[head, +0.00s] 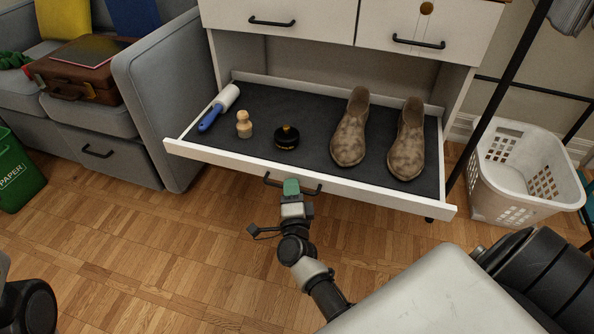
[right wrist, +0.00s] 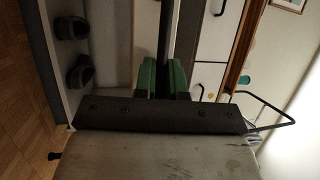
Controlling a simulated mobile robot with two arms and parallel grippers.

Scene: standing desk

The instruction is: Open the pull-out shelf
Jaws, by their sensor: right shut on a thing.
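The pull-out shelf (head: 330,182) stands out from under the white cabinet, with a white front edge and a dark grey lining. A black bar handle (head: 312,191) sits at the middle of its front. My right gripper (head: 291,187), with green fingertips, is shut on this handle. In the right wrist view, the green fingers of my right gripper (right wrist: 163,80) stand close on both sides of a dark bar. My left gripper is not in view.
On the shelf are a lint roller (head: 220,107), a wooden brush (head: 244,124), a black tin (head: 286,137) and brown shoes (head: 350,130). A grey sofa (head: 160,110) stands close at left. A white basket (head: 520,180) is at right. The wooden floor in front is clear.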

